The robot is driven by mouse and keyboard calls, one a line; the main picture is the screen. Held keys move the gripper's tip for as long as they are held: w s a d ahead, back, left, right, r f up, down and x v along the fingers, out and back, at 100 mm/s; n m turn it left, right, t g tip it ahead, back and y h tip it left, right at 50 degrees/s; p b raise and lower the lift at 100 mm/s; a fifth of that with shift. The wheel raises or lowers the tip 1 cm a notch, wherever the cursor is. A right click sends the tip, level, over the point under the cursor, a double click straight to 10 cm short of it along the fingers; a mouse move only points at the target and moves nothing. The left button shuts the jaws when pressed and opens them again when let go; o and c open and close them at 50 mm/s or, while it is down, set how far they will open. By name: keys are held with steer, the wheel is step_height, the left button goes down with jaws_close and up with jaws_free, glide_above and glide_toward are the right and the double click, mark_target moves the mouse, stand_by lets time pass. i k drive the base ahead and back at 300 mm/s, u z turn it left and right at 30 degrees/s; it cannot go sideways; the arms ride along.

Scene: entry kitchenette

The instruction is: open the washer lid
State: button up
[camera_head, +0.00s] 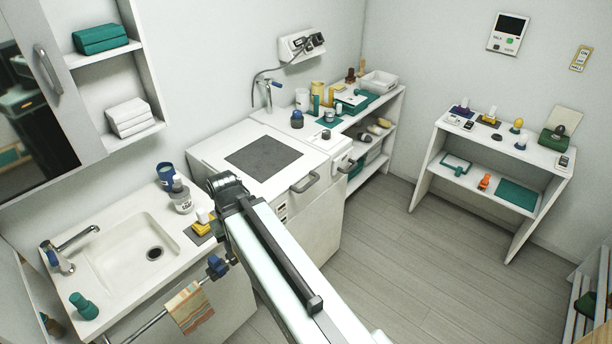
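The washer (308,215) is a white box between the sink counter and the low shelf. Its white lid (225,150) lies flat and shut on top, with a dark grey mat or panel (264,157) in its middle. A grey handle (304,182) sits at the lid's front right edge. My arm reaches up from the bottom, in front of the washer's left front, and its dark joint is near the lid's front left corner. No gripper fingers can be made out, and nothing is seen touching the handle.
A sink (146,250) with counter items, including a soap bottle (181,196), is at the left. A striped towel (190,307) hangs on a rail below. A tap (268,95) stands behind the washer. A crowded shelf (385,112) adjoins it. The floor (420,260) at right is clear.

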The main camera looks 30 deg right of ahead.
mark_target(269, 163)
steer(key=u, duration=0.05)
steer(key=i, duration=0.9)
